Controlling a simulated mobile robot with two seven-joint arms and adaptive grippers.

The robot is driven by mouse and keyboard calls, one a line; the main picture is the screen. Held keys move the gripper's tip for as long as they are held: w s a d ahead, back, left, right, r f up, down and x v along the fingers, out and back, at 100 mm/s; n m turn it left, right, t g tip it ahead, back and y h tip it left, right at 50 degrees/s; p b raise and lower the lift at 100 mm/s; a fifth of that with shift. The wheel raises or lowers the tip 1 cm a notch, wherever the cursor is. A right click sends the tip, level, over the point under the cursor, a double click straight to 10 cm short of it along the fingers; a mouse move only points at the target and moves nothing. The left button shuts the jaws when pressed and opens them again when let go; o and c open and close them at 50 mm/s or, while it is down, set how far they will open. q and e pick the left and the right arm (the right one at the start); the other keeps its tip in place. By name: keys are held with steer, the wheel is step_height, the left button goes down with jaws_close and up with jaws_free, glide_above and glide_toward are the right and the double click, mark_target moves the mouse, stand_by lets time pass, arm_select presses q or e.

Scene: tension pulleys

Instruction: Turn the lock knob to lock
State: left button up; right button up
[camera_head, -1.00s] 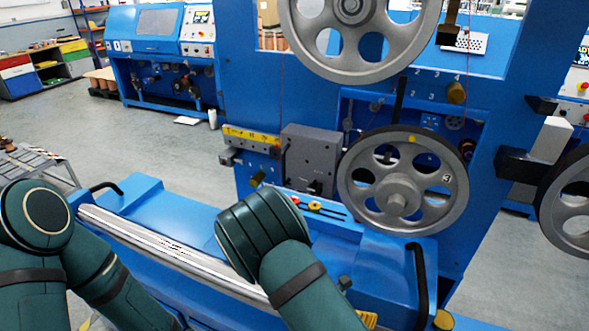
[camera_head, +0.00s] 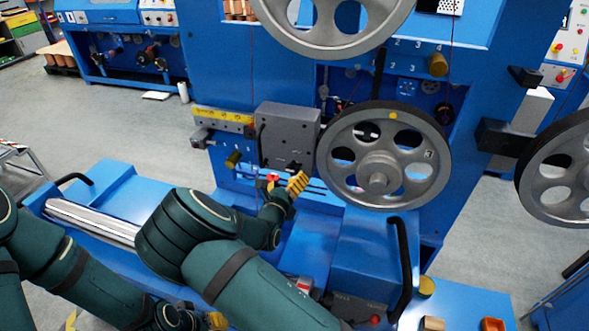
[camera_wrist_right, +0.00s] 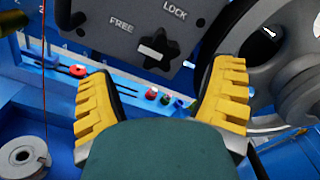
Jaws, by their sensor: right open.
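The lock knob is a black star-shaped knob (camera_wrist_right: 160,46) on the front of a grey box (camera_head: 287,132). A white mark lies on the knob's left side. The word FREE is printed to its upper left and LOCK to its upper right. In the head view the knob (camera_head: 294,167) is small, just above my right gripper (camera_head: 297,185). In the right wrist view my right gripper (camera_wrist_right: 160,92) is open, its yellow fingers spread below and to either side of the knob, apart from it. My left gripper (camera_head: 216,320) is at the bottom edge, mostly hidden.
A large spoked pulley (camera_head: 378,157) stands close to the right of the box. Another pulley (camera_head: 335,20) is above. A red knob (camera_wrist_right: 77,71) and several small buttons sit on the blue ledge below. A yellow strip (camera_head: 222,119) is left of the box.

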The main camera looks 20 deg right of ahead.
mark_target(294, 171)
steer(key=shift+x, duration=2.75)
steer(key=shift+c, duration=0.3)
steer(key=c, duration=1.2)
